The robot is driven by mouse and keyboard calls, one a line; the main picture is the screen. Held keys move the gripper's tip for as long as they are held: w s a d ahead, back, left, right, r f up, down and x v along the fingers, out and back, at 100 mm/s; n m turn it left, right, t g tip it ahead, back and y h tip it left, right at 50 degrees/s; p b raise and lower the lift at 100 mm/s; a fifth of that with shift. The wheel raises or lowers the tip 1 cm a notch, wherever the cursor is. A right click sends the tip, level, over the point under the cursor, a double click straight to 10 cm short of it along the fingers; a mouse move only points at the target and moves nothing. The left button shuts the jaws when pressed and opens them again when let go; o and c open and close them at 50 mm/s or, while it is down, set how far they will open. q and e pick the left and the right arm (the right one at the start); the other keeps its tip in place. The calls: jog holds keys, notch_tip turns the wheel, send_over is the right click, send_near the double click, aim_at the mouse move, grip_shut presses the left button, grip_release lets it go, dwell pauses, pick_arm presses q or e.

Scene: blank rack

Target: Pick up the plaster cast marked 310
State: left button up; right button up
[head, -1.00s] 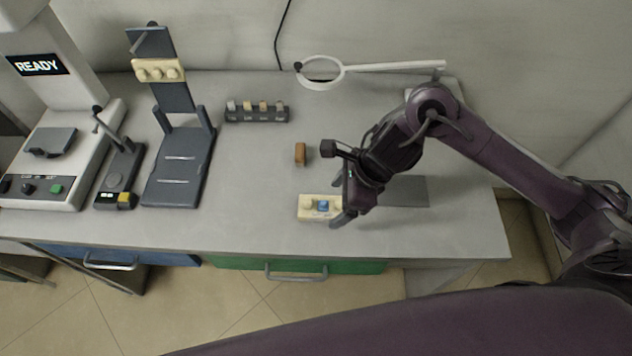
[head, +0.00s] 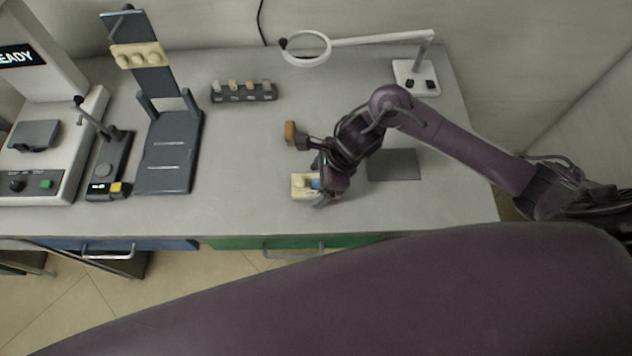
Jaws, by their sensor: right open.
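My right gripper (head: 319,184) is open at the cast's right end, with one finger on the far side and one on the near side. The gripper hides the cast's right part, and I cannot tell whether the fingers touch it. Another cream cast (head: 138,56) with rounded bumps sits high on a dark upright stand (head: 170,150). My left gripper is not in view.
A brown block (head: 290,133) stands just behind the gripper. A dark rack (head: 244,96) with several small pieces, a magnifier lamp (head: 306,48) and a grey mat (head: 395,165) are also on the bench. The bench between stand and cast is clear.

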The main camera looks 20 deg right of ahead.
jog(key=c, duration=1.2)
jog(key=shift+o, duration=0.2)
jog(key=shift+r, duration=0.1)
